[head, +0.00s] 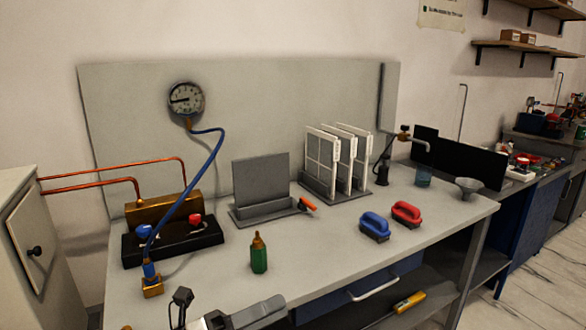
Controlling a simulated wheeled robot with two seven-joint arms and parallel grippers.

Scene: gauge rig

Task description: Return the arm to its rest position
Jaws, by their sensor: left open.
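My left gripper (222,310) shows at the bottom edge of the head view, in front of the bench's near edge. It is open, and I see nothing between its fingers. Most of my left arm is cut off by the frame. My right gripper is not in view. The gauge (186,99) is fixed to the back panel, with a blue hose (190,190) running down to a brass fitting (153,288) on the bench. A brass block with a blue knob (143,231) and a red knob (195,220) sits on a black base at left.
A green bottle (259,257) stands on the bench (320,255) just beyond my left gripper. A grey stand (262,185) and a rack of white panels (338,160) stand behind. A cabinet (35,250) is at left.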

